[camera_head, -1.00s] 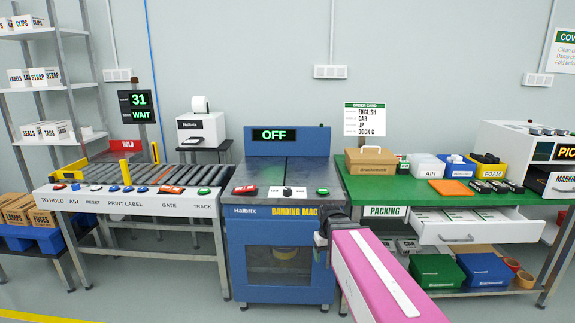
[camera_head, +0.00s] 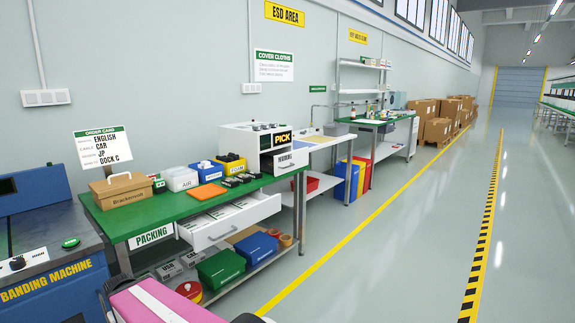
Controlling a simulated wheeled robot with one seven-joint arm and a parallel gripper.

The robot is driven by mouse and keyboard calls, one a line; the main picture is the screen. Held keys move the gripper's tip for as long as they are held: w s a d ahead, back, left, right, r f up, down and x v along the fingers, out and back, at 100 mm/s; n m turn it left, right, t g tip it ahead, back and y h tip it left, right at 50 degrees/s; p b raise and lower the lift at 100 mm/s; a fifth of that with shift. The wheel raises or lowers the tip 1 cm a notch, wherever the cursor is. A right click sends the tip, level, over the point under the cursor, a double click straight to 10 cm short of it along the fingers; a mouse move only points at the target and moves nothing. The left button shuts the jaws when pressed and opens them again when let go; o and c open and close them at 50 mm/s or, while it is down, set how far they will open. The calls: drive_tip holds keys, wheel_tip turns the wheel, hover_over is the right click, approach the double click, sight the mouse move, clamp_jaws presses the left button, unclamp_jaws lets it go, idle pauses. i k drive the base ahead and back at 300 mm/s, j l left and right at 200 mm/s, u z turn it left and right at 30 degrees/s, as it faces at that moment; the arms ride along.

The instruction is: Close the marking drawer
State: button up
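The marking drawer (camera_head: 291,159) is a white drawer front with black lettering, partly readable. It is in the white cabinet (camera_head: 238,139) at the far right end of the green packing table. Its front stands out from the cabinet below the PICK display (camera_head: 282,138), so it looks partly open. How far is hard to tell from here. I cannot make out my gripper's fingers.
A larger white drawer (camera_head: 232,222) hangs open under the green packing table (camera_head: 135,221). Bins and a cardboard box (camera_head: 120,190) stand on the tabletop. The blue banding machine (camera_head: 48,276) is at left. Open grey floor (camera_head: 400,240) lies right of the yellow line.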

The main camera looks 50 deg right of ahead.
sight(278, 165)
drive_tip(key=z, duration=1.9)
